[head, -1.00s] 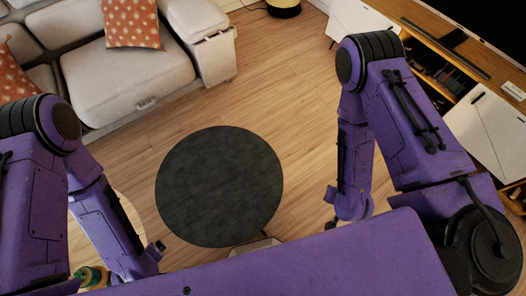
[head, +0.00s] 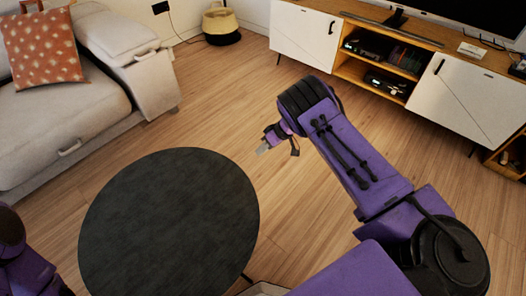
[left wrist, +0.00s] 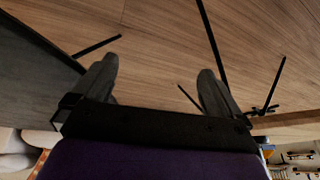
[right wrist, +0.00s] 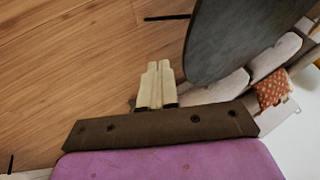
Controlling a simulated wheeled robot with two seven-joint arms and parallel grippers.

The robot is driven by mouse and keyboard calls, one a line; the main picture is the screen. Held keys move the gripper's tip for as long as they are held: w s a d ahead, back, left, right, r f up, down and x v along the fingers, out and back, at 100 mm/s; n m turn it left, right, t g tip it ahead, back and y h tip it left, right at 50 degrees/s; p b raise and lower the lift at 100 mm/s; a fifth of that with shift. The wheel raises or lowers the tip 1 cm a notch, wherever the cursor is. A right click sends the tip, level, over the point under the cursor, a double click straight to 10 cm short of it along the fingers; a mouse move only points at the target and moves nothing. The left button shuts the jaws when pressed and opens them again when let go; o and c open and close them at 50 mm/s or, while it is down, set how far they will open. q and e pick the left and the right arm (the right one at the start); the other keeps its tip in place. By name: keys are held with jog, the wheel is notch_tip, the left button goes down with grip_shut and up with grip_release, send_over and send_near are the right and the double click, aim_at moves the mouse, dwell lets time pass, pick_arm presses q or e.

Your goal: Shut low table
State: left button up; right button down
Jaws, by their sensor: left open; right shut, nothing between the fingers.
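The low table (head: 165,225) has a round, dark grey top and stands on the wood floor in the lower left of the head view. Its top also shows at the upper right of the right wrist view (right wrist: 230,40). A pale edge (head: 262,289) shows just beyond its lower right rim, mostly cut off. My right gripper (head: 264,149) is shut and empty, to the right of the table and apart from it; its closed fingers show in the right wrist view (right wrist: 157,72). My left gripper (left wrist: 158,75) is open and empty, with floor and thin black legs beyond it.
A pale sofa (head: 60,125) with an orange patterned cushion (head: 42,48) stands at the left. A white and wood TV cabinet (head: 375,60) runs along the back right. A basket (head: 221,26) stands at the back wall. The floor between table and cabinet is clear.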

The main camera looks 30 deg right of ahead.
jog(key=a+f, duration=0.4)
jog(key=a, duration=0.2)
jog(key=shift+w+a+f, duration=0.15)
jog(key=shift+w+a, duration=0.15)
jog(key=shift+a, duration=0.1)
